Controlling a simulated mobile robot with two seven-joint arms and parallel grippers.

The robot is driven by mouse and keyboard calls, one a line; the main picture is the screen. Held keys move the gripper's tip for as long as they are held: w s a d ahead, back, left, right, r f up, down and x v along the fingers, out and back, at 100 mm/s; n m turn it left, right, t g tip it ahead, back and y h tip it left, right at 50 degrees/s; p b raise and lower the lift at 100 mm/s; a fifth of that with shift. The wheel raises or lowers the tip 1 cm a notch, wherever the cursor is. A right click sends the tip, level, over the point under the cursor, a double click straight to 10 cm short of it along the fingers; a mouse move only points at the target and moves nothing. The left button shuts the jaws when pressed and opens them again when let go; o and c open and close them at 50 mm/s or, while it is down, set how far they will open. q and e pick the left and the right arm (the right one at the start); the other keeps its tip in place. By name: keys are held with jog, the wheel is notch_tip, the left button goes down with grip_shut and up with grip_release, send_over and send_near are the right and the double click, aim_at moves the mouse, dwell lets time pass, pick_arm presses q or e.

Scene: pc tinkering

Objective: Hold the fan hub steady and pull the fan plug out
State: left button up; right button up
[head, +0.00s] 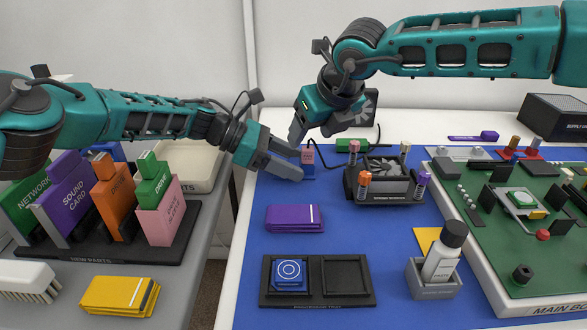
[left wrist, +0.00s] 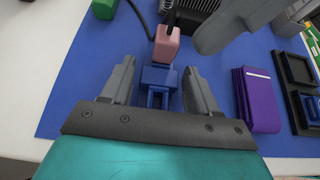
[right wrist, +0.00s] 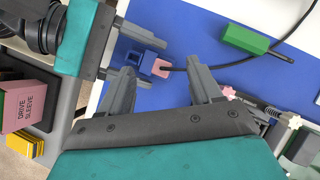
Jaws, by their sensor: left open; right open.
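The fan hub is a small blue block (head: 308,173) on the blue mat, left of the fan cooler. A pink fan plug (head: 308,156) sits in it, with a dark cable; the plug also shows in the left wrist view (left wrist: 166,43). My left gripper (left wrist: 158,66) is open, with one finger on each side of the hub (left wrist: 158,84) and gaps visible. My right gripper (right wrist: 163,69) is open and empty above and behind the plug. In the right wrist view the plug (right wrist: 160,68) lies beyond its fingertips, toward the left finger.
The fan cooler (head: 384,183) stands right of the hub, ringed by coloured posts. A green block (head: 350,145) lies behind. Purple cards (head: 295,218) and a black two-slot tray (head: 318,298) are in front. The main board (head: 500,240) fills the right side. My grippers are close together.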

pick_arm(q)
jog(key=shift+c, duration=0.4)
jog(key=c, duration=0.9)
jog(key=shift+c, duration=0.2)
jog(key=shift+f, duration=0.25)
jog(key=o, duration=0.6)
jog(key=c, duration=0.6)
